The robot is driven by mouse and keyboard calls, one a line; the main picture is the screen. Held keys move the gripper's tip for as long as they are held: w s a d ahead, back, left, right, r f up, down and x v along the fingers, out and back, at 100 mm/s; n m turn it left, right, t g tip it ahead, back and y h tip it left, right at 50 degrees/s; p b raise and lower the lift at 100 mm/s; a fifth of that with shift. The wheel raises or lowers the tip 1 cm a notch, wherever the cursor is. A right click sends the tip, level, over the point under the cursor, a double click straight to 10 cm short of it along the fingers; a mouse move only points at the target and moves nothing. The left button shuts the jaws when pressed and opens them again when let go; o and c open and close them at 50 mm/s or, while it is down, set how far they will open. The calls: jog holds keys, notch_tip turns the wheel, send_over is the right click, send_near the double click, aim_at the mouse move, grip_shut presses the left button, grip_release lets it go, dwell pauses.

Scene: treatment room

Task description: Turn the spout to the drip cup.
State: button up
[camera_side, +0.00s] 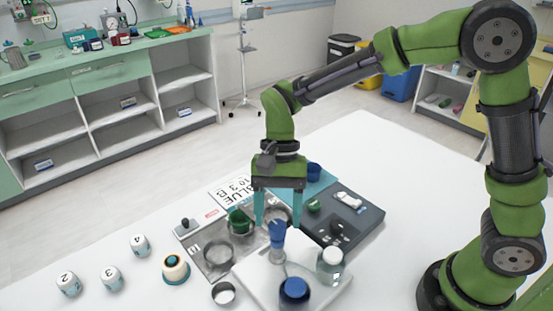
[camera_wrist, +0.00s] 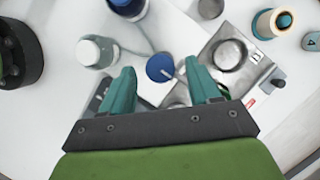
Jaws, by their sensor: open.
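My gripper (camera_side: 278,222) points down with its two teal fingers apart. A blue knob on a short stem (camera_side: 277,233) stands on a white block (camera_side: 250,272) between and just below the fingertips. In the wrist view the blue knob (camera_wrist: 160,68) shows between the open fingers (camera_wrist: 161,66), with a gap on each side. A small metal cup (camera_side: 222,293) stands left of the white block; which cup is the drip cup is not clear.
A white-capped bottle (camera_side: 330,262) and a blue-topped jar (camera_side: 294,290) stand close by on the right and front. A metal tray (camera_side: 217,262) with wells and a green cup (camera_side: 239,220) lies left. A dark tray (camera_side: 365,218) lies behind right. Numbered pots (camera_side: 111,277) stand far left.

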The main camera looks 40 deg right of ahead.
jog(key=shift+s+a+f, duration=0.15)
jog(key=shift+f, duration=0.45)
grip_shut()
